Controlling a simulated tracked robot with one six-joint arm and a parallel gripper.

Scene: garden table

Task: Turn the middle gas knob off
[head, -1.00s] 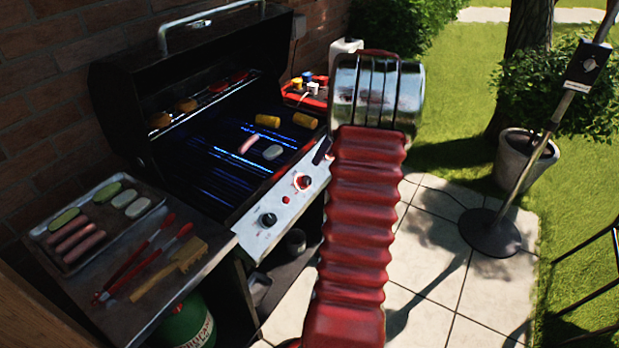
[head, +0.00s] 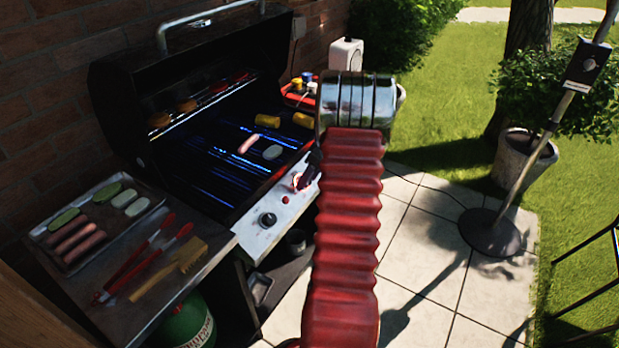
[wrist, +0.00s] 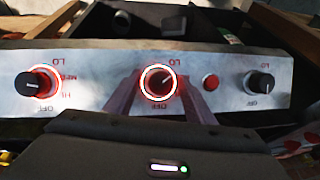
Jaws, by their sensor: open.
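The middle gas knob (wrist: 159,82) is black with a glowing red-white ring, in the wrist view. Its pale pointer mark seems to lean to the upper right, away from the upside-down OFF print below it. My gripper (wrist: 158,98) is open, with one finger on each side of this knob; I cannot tell whether they touch it. In the head view my gripper (head: 304,176) is at the grill's front panel (head: 262,238) and partly covers the middle knob. A red button (wrist: 210,82) sits to the knob's right in the wrist view.
The wrist view shows a lit knob (wrist: 32,84) at left and an unlit knob (wrist: 262,83) at right. The grill (head: 190,150) is open, with food and blue flames inside.

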